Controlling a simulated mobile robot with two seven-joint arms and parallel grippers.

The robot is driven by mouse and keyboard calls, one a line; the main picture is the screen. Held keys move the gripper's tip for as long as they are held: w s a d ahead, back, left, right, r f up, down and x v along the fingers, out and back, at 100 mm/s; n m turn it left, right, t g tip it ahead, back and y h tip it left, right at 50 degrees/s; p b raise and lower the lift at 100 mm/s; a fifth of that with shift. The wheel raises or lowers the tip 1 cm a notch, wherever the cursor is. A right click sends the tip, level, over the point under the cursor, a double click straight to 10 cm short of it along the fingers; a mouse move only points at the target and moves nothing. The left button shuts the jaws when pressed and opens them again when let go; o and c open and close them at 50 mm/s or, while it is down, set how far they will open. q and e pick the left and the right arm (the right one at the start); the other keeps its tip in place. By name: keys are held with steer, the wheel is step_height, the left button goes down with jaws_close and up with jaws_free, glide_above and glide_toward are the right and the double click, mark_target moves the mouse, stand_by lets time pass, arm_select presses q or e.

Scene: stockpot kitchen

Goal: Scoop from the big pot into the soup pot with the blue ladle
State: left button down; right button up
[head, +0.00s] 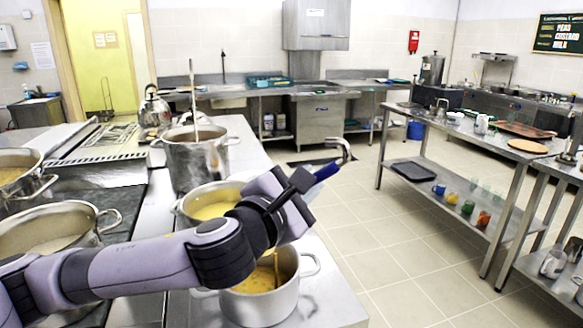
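My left gripper (300,184) is in the head view, at the end of my arm from the left, above the near pots. A blue handle (327,171), which looks like the blue ladle's, sticks out at its fingers, and the gripper seems shut on it. The ladle's bowl cannot be made out. A tall steel pot (192,170) stands behind, with a long handle upright in it. A pot of yellow soup (211,206) is partly behind my arm. A nearer pot (262,308) holds yellow soup and a tan handle. Which one is the soup pot is unclear. My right gripper is out of view.
Two more pots stand at the left, one (103,232) partly behind my arm. A kettle (153,113) stands at the back. A steel worktable (455,135) with cups on its lower shelf is at the right. The tiled floor between is clear.

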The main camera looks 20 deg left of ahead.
arm_select(q)
steer(key=s+d+f+m+p, duration=0.2)
steer(key=d+f+m+p, duration=0.1)
steer(key=d+f+m, duration=0.6)
steer(key=shift+d+f+m, duration=0.15)
steer(key=shift+f+m, duration=0.25)
steer(key=shift+f, duration=0.25)
steer(key=shift+s, duration=0.1)
stand_by(0.5)
stand_by(2.4)
